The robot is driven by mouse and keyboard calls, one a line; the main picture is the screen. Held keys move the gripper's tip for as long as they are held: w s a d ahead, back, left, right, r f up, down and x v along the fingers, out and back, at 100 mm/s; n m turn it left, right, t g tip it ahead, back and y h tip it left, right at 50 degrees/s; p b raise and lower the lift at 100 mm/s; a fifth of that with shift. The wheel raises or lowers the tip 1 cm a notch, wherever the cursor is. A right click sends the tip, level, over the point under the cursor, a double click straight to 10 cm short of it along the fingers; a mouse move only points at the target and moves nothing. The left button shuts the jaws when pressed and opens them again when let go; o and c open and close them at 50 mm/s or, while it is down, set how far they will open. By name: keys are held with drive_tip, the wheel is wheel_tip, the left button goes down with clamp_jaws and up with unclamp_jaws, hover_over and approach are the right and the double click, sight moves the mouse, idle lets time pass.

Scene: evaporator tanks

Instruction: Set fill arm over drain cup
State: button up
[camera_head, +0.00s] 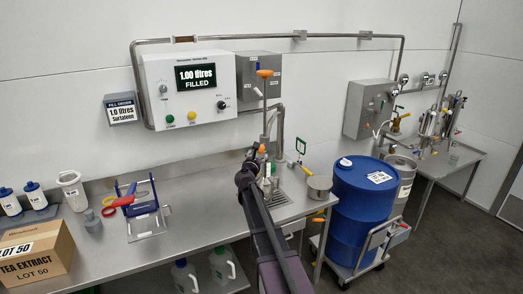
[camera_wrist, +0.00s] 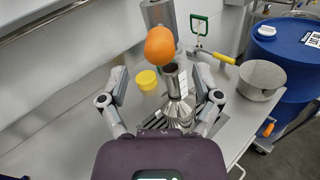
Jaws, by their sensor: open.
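My gripper (camera_wrist: 161,88) is open, its two grey fingers on either side of a steel nozzle-like part (camera_wrist: 173,82) with an orange knob (camera_wrist: 159,46) above it. Whether the fingers touch it I cannot tell. In the head view my gripper (camera_head: 256,158) is largely hidden by my arm, near an upright steel pipe with an orange handle (camera_head: 264,73), which looks like the fill arm. A round steel cup (camera_wrist: 262,79) stands to the right, also in the head view (camera_head: 319,187); whether it is the drain cup I cannot tell.
A yellow cap (camera_wrist: 146,80) lies left of the nozzle. A yellow-handled tool (camera_wrist: 224,58) and a green frame (camera_wrist: 199,25) are behind. A blue drum (camera_head: 364,205) stands right of the bench. A control box (camera_head: 190,88) reads 1.00 litres filled. The middle bench (camera_head: 205,208) is clear.

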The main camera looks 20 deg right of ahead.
sight(260, 151)
drive_tip(key=shift+x, duration=2.85)
clamp_jaws()
drive_tip(key=shift+d, duration=0.15)
